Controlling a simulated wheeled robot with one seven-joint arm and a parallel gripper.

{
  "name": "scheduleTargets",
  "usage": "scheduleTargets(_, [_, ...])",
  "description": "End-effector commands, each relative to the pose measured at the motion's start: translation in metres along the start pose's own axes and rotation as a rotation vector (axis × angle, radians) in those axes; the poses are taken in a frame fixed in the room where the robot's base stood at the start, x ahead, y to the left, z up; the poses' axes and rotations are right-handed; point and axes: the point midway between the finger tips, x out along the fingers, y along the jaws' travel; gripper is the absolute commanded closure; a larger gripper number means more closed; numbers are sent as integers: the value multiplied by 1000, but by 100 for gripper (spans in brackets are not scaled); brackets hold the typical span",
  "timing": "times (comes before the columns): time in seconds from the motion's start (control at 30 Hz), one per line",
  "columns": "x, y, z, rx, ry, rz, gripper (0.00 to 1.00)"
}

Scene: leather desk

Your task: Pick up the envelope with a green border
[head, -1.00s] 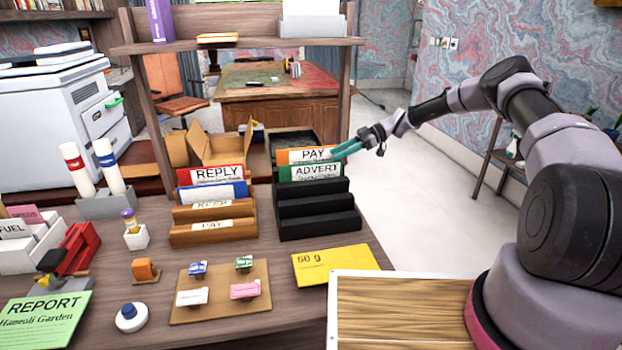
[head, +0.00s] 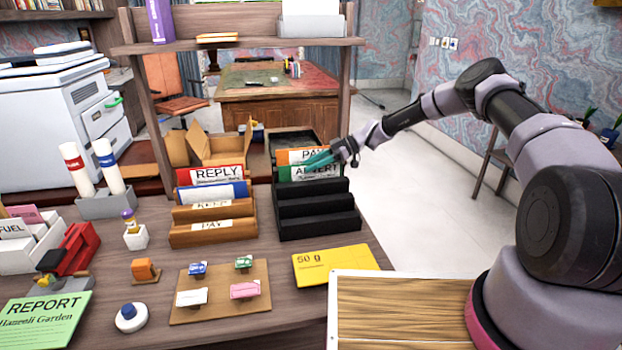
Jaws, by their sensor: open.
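The envelope with a green border (head: 290,174), marked ADVERT, stands in the black tiered rack (head: 318,224). Its lower part is hidden in the rack, and my gripper covers part of its upper edge and lettering. Behind it stands an orange-bordered envelope (head: 288,156) marked PAY, partly covered by my fingers. My gripper (head: 312,162) is open, its teal fingers pointing left at the top edge of the green-bordered envelope. I cannot tell whether they touch it.
A brown rack (head: 212,236) to the left holds a red-bordered REPLY envelope (head: 212,176) and others. A yellow envelope (head: 333,264) lies in front of the black rack. A shelf post (head: 344,95) stands behind my gripper.

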Motion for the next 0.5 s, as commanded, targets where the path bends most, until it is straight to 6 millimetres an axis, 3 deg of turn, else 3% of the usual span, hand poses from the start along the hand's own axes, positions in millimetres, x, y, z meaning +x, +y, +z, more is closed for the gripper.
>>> scheduleTargets(0.07, [0,0,0,0,0,0,57])
scheduleTargets(0.17, [0,0,0,0,0,0,96])
scheduleTargets(0.2, [0,0,0,0,0,0,100])
scheduleTargets(0.5, [0,0,0,0,1,0,100])
